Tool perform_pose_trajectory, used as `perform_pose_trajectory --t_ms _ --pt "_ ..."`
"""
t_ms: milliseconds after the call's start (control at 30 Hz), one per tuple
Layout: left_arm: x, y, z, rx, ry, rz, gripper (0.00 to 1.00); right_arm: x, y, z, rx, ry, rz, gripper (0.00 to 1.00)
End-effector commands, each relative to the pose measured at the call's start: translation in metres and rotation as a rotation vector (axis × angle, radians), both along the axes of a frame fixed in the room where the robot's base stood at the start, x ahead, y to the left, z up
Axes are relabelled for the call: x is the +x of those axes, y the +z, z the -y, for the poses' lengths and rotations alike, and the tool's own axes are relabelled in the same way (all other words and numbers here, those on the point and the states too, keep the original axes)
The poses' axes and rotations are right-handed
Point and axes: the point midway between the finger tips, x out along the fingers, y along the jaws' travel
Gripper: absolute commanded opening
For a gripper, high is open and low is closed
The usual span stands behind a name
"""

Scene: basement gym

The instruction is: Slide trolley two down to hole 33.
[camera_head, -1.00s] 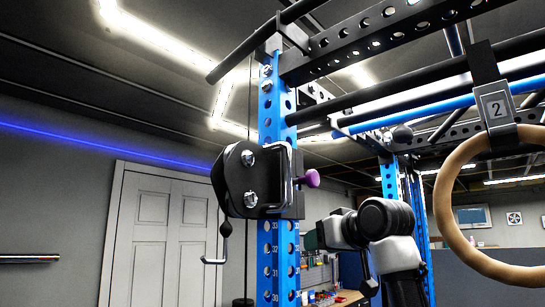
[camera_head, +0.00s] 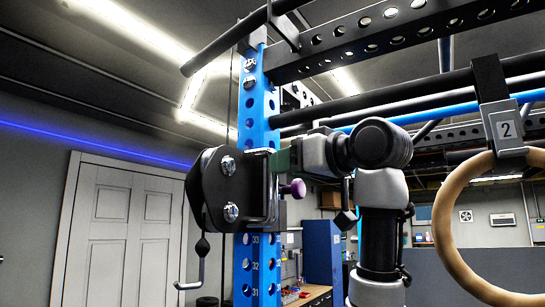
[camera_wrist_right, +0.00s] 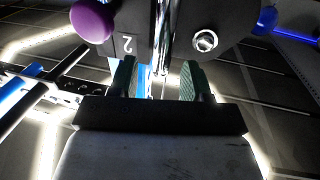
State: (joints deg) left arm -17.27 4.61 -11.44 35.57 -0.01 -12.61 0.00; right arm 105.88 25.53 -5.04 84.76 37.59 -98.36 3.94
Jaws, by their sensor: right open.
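Trolley two (camera_head: 214,190) is a black carriage with a pulley housing, silver bolts and a purple knob (camera_head: 294,189), on the blue upright (camera_head: 252,100). Numbers 33, 32 and 31 show on the upright just below it. A hook hangs under its left side. My right gripper (camera_head: 284,160) is at the trolley's right side, close to its handle and above the knob. In the right wrist view, the trolley (camera_wrist_right: 185,25) carries a "2", and the green fingers (camera_wrist_right: 157,82) stand apart with a shiny bar between or just beyond them. Contact cannot be told. My left gripper is out of view.
A wooden ring (camera_head: 452,240) hangs from a strap marked 2 at the right. Black and blue bars (camera_head: 440,112) cross overhead behind my right arm. A white door (camera_head: 120,230) is at the left, and a workbench (camera_head: 310,297) stands behind the upright.

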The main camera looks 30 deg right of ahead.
Motion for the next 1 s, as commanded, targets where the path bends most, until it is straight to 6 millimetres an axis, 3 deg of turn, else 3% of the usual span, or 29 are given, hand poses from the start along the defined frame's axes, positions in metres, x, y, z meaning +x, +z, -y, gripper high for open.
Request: perform_pose_trajectory --t_ms 33,233,633,933,1000 --pt "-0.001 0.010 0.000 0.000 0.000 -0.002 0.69 0.011 0.004 -0.002 -0.001 0.001 -0.005 0.48" --pt "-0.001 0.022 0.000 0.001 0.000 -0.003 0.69 0.035 0.002 -0.007 -0.002 0.001 -0.003 0.48" --pt "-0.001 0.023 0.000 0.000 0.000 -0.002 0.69 0.042 0.000 -0.009 -0.001 0.000 0.000 0.48" --pt "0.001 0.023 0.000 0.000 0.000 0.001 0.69 0.042 0.000 -0.009 -0.001 0.001 0.000 0.02" --pt "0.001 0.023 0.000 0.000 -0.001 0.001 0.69 0.042 0.000 -0.009 -0.001 0.001 0.000 0.00"
